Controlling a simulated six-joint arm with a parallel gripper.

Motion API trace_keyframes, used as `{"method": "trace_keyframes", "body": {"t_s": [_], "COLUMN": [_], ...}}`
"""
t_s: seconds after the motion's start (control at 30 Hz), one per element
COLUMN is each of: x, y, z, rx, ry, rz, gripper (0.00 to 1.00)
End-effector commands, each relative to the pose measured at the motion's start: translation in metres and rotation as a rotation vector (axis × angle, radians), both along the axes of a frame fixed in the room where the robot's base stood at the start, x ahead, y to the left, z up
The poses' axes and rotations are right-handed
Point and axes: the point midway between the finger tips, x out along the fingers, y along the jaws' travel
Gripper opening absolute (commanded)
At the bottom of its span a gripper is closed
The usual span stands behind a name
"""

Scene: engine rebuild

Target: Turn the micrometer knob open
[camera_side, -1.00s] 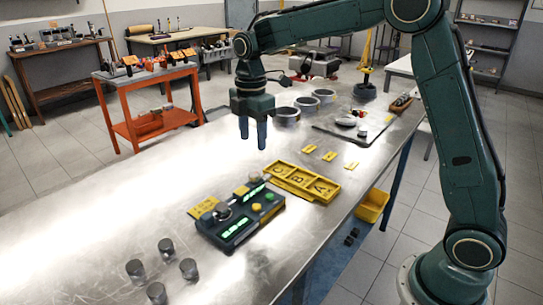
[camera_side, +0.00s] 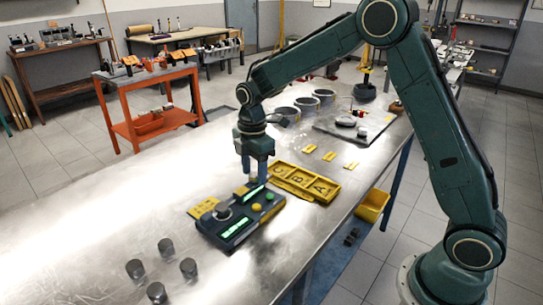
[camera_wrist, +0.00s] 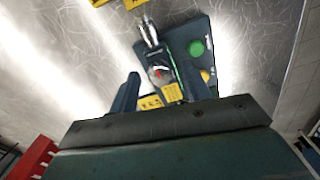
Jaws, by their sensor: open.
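A dark blue measuring box (camera_side: 213,228) with lit green displays and green and yellow buttons lies on the metal bench. A round grey knob (camera_side: 222,211) stands on its near left part. My gripper (camera_side: 254,181) points down over the box's far end, where its fingers hide what is below. In the wrist view, my gripper (camera_wrist: 160,85) is open, with a finger on either side of a round knob with a red mark (camera_wrist: 160,75). A silver cylindrical part (camera_wrist: 149,32) lies beyond that knob. I cannot tell which knob is the micrometer's, or whether the fingers touch it.
A yellow tray (camera_side: 334,192) with lettered compartments lies close to the right of the box. Several dark cylinders (camera_side: 166,247) stand at the near left. Metal rings (camera_side: 325,97) stand farther back.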

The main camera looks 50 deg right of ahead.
Motion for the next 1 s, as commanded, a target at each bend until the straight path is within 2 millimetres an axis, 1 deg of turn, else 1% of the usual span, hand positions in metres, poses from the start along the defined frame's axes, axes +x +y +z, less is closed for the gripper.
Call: {"method": "trace_keyframes", "body": {"t_s": [0.1,0.13,0.2,0.27,0.3,0.33,0.37,0.73,1.0], "x": [-0.0001,-0.0001,-0.0001,-0.0001,-0.0001,-0.0002,-0.0002,-0.0002,-0.0002], "y": [0.0000,0.0000,0.0000,0.0000,0.0000,0.0000,0.0000,0.0000,-0.0001], "z": [0.0000,0.0001,0.0001,0.0002,0.0002,0.0003,0.0003,0.0005,0.0005], "rx": [0.000,0.000,0.000,0.000,0.000,0.000,0.000,0.000,0.000], "ry": [0.000,0.000,0.001,0.001,0.001,0.001,0.001,0.001,0.001], "rz": [0.000,0.000,0.000,0.000,0.000,0.000,0.000,-0.037,-0.169], "gripper": [0.48,0.46,0.32,0.20,0.12,0.07,0.03,0.03,0.03]}}
